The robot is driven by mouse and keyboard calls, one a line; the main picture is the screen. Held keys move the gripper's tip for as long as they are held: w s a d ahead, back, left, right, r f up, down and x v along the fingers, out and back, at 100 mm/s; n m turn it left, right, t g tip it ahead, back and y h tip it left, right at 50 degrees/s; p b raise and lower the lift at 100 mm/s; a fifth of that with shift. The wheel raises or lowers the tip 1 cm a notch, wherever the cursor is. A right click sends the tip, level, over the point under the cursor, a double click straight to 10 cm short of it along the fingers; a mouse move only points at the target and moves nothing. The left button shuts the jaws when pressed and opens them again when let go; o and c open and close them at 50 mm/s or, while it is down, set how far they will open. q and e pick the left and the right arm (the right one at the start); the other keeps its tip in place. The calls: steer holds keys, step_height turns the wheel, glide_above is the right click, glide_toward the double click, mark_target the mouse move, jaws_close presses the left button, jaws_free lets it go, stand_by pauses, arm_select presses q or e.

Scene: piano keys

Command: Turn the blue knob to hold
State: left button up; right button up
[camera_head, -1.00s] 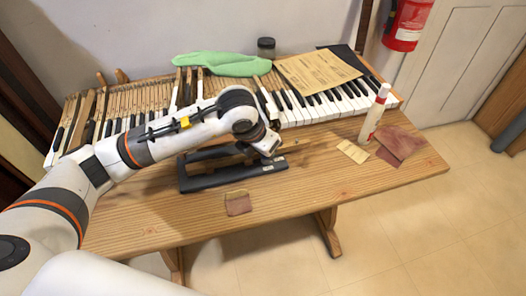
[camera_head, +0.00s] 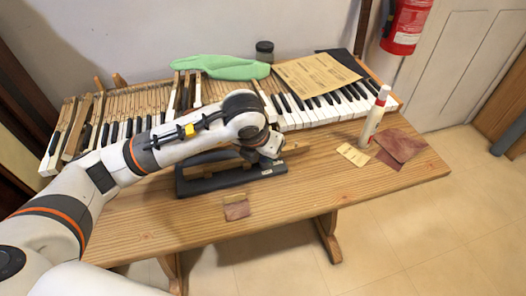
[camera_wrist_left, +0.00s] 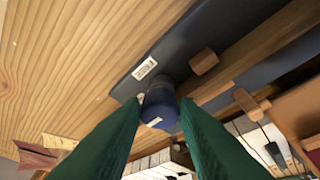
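The blue knob (camera_wrist_left: 160,104) sits at the end of a black frame-shaped device (camera_wrist_left: 200,40), beside a white label. In the head view the black device (camera_head: 232,178) lies on the wooden table, and my left wrist hides the knob. My left gripper (camera_wrist_left: 160,108) has its green fingers on both sides of the knob, appearing to touch it. The left gripper (camera_head: 270,152) is hard to make out in the head view. The knob's markings are too small to read. My right gripper is not in view.
Piano keys (camera_head: 295,116) run along the back of the table (camera_head: 330,190). A green cloth (camera_head: 225,66), a jar (camera_head: 264,50) and a paper sheet (camera_head: 318,73) lie behind. A white bottle (camera_head: 373,118) and sandpaper (camera_head: 400,145) stand right. The front of the table is mostly clear.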

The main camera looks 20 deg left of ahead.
arm_select(q)
steer(key=o, duration=0.3)
steer(key=shift+o, duration=0.2)
steer(key=shift+r, duration=0.1)
steer(key=v, duration=1.2)
